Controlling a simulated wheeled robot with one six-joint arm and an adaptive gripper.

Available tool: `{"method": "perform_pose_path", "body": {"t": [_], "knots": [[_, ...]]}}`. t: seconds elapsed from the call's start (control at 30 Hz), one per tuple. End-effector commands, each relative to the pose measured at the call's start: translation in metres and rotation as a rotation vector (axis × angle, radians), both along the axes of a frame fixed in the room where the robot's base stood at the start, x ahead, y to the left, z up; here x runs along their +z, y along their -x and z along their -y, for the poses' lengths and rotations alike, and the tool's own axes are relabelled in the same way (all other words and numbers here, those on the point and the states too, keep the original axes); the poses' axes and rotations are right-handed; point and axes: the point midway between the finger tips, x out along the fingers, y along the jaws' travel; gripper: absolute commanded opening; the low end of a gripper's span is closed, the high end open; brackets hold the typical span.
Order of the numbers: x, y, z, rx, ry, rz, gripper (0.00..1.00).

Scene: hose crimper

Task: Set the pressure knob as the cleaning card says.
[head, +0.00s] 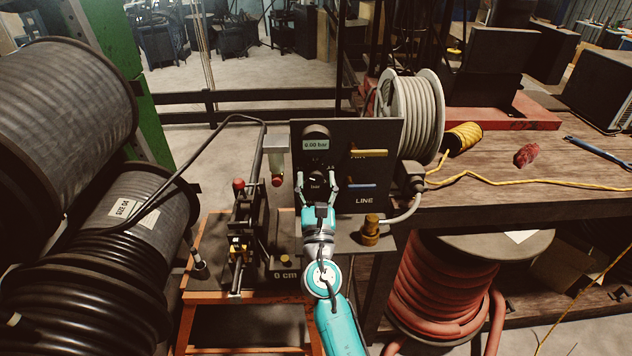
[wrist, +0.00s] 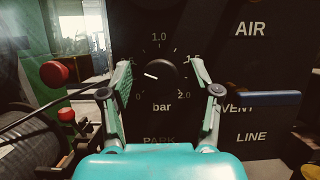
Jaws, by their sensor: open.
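The pressure knob (wrist: 160,75) is a round black dial on a dark panel (head: 375,135). Its scale, marked "bar", runs from 0 to 2.0, with 1.0 at the top. Its white pointer points left and slightly up, between 0 and 1.0. The display (head: 316,144) above it reads 0.00 bar. My gripper (wrist: 160,66) is open, one finger on each side of the knob; I cannot tell whether either finger touches it. The left finger hides part of the scale. No cleaning card can be made out.
A yellow lever (head: 369,153) by AIR and a blue lever (head: 362,185) above LINE stick out right of the knob. A red-knobbed crimper (head: 240,225) stands to the left. Hose reels (head: 65,120) crowd the far left. A wooden bench (head: 500,185) lies right.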

Motion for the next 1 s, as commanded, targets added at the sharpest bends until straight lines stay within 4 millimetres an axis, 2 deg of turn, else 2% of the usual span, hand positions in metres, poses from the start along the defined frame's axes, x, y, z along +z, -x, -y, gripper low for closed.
{"method": "perform_pose_path", "body": {"t": [0.2, 0.27, 0.43, 0.47, 0.77, 1.0], "knots": [[0.0, -0.0001, 0.0, 0.0, 0.0, 0.0, 0.62], [0.0, -0.0001, -0.0001, 0.0, 0.0, 0.0, 0.49], [0.0001, 0.0, -0.0001, 0.0, 0.0, 0.0, 0.07], [0.0001, 0.0, -0.0001, 0.0, 0.0, 0.0, 0.04], [0.0001, 0.0002, -0.0009, 0.001, -0.032, 0.0, 0.04], [0.0002, 0.0002, -0.0014, 0.002, -0.161, -0.001, 0.04]]}}
